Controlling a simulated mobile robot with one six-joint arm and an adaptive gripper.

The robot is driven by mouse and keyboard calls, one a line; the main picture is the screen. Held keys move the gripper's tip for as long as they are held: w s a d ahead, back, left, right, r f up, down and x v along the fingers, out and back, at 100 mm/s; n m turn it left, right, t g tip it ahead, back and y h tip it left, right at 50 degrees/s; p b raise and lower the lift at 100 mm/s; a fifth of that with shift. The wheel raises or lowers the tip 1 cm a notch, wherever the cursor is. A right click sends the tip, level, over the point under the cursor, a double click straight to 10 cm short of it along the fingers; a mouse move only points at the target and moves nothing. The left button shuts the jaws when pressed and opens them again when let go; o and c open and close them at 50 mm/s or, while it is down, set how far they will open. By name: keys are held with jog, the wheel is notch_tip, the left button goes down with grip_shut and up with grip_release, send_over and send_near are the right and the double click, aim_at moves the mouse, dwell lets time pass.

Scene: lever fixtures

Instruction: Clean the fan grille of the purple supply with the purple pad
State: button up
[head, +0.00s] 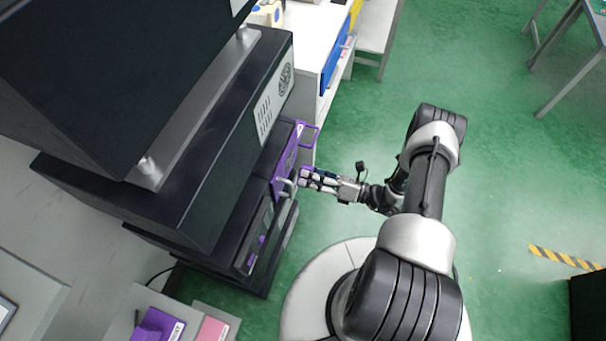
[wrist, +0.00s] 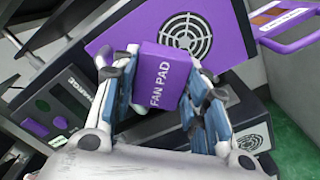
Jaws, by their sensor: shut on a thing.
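My gripper (head: 308,180) is shut on the purple pad (wrist: 163,82), marked FAN PAD, which sits between its fingers (wrist: 160,75) in the wrist view. The purple supply (wrist: 125,38) has a purple front panel with a round, dark fan grille (wrist: 183,38) ringed in white. The pad's far end overlaps the panel just below and left of the grille in the picture; I cannot tell whether it touches. In the head view the purple supply (head: 285,150) is in the dark rack, just left of my gripper, and its grille cannot be made out.
A black unit with a white-ringed vent (wrist: 248,142) is at the lower right of the wrist view. A purple-framed handle (wrist: 290,42) sticks out at upper right. Green floor (head: 350,110) is open right of the rack.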

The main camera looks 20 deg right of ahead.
jog(key=shift+s+d, duration=0.4)
jog(key=shift+d, duration=0.05)
jog(key=shift+b+v, duration=0.4)
jog(key=shift+v, duration=1.05)
jog(key=shift+d, duration=0.1)
